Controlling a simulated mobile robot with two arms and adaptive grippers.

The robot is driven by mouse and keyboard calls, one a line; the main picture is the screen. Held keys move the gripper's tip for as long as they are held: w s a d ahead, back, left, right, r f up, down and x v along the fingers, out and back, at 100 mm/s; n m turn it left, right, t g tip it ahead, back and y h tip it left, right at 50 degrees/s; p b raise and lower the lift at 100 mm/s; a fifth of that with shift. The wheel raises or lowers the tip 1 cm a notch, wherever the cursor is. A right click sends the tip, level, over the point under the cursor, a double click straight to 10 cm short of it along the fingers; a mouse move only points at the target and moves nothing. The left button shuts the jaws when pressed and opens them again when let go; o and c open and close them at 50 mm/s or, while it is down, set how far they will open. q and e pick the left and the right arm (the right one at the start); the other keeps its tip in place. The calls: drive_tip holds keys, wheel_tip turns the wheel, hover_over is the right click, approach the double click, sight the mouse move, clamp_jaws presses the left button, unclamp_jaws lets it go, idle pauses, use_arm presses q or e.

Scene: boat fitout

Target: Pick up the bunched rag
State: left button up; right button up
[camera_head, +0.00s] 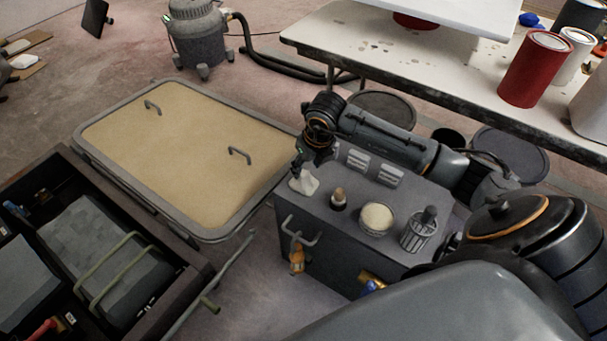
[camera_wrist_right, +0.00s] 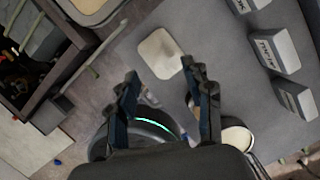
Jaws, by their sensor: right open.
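The bunched rag (camera_head: 304,182) is a small off-white crumpled piece on the left end of the grey cabinet top (camera_head: 345,220). In the right wrist view the rag (camera_wrist_right: 160,53) looks pale and roughly square, just beyond the fingertips. My right gripper (camera_head: 297,172) points down at the rag in the head view, very close to it. In the wrist view the right gripper (camera_wrist_right: 160,74) is open, its two dark fingers apart with nothing between them. Whether a finger touches the rag I cannot tell. My left gripper is not in view.
Beside the rag stand a small brown-topped item (camera_head: 338,198), a round pale-topped container (camera_head: 377,218) and a slotted grey holder (camera_head: 419,230). Labelled grey blocks (camera_wrist_right: 275,50) lie behind. A framed tan panel (camera_head: 190,150) is left, an open dark toolbox (camera_head: 100,260) lower left.

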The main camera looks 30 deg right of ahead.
sight(304, 172)
drive_tip(key=b+x, duration=0.1)
drive_tip(key=x, duration=0.4)
drive_tip(key=shift+w+f, duration=0.2)
drive_tip(key=shift+w, duration=0.05)
drive_tip(key=shift+d, duration=0.1)
clamp_jaws()
